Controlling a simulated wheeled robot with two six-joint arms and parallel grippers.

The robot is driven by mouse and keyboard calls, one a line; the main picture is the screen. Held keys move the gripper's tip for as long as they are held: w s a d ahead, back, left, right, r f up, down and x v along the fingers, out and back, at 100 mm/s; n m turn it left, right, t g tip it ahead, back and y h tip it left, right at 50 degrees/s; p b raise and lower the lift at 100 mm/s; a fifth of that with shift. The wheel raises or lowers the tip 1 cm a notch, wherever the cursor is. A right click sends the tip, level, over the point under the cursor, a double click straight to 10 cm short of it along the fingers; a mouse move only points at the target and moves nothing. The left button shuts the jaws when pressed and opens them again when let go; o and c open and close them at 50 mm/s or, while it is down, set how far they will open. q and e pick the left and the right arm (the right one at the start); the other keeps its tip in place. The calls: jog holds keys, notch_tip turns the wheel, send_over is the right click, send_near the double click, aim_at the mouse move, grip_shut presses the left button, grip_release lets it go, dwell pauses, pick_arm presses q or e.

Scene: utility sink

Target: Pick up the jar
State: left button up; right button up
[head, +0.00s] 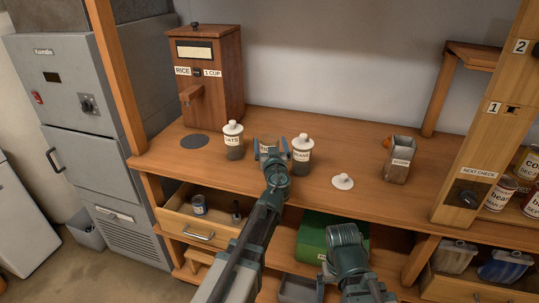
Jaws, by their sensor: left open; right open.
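A jar (268,144) stands on the wooden counter between two lidded jars. Its pale label shows only partly, and my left gripper hides much of it. No white lid shows on top of it. My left gripper (269,148) is open, with one finger on each side of this jar. I cannot tell whether the fingers touch it. The OATS jar (233,142) stands to the left and the BEANS jar (302,154) to the right, both with white lids. Part of my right arm shows at the lower right, but its fingertips do not show.
A loose white lid (342,182) lies on the counter (350,145). A metal container (398,160) stands farther right. A wooden rice dispenser (207,80) stands at the back left. Below, an open drawer (188,226) holds a can, and a green box (318,240) sits on the lower shelf.

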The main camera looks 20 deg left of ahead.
pick_arm(q)
jog(key=shift+x, duration=1.2)
grip_shut()
